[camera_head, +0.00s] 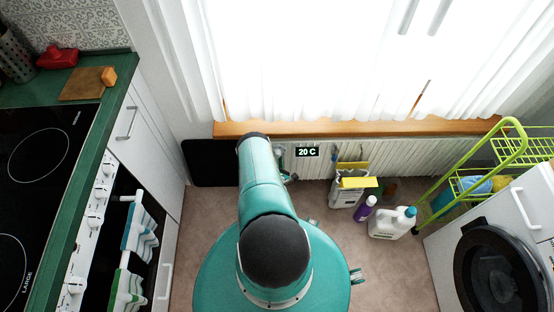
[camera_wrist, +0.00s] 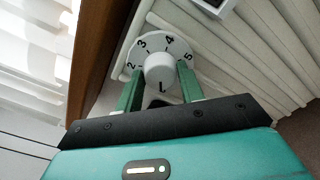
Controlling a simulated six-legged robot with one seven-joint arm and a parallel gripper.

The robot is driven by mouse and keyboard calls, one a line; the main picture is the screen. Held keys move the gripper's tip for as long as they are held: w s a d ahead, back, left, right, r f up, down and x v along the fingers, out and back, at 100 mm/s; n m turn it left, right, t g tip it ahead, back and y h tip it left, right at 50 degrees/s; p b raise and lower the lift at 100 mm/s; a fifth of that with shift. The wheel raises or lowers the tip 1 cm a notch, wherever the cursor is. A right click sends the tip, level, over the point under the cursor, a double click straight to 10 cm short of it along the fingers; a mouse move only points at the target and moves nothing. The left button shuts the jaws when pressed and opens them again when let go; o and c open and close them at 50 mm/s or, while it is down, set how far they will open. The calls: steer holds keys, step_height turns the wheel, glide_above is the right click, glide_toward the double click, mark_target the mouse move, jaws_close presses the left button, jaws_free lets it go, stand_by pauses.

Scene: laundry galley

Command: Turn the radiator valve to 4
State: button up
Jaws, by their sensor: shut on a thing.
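The radiator valve is a round white dial (camera_wrist: 138,52) with a raised white knob (camera_wrist: 159,68) at its centre, in the wrist view. The black numbers 2, 3, 4 and 5 show around its upper edge, with 4 near the top, slightly right. A dark mark shows low on the knob; I cannot tell which number the valve is set to. My gripper (camera_wrist: 158,78) has its green fingers on either side of the knob, shut on it. In the head view my arm mostly hides the valve and gripper.
The ribbed radiator (camera_head: 318,163) runs under a wooden sill (camera_head: 350,128), with a "20 C" display (camera_head: 307,152). Bottles (camera_head: 393,222) and a box (camera_head: 352,188) stand on the floor to the right, near a green trolley (camera_head: 452,180) and washing machine (camera_head: 530,215). A counter (camera_head: 115,75) is left.

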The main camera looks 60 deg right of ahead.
steer(key=m, duration=0.9)
steer(key=shift+f+m, duration=0.1)
steer(key=shift+m, duration=0.3)
steer(key=m, duration=1)
steer(key=shift+f, duration=0.1)
steer(key=m, duration=1.9)
steer(key=shift+w+a, duration=0.15)
steer(key=shift+w, duration=0.05)
steer(key=shift+m, duration=0.4)
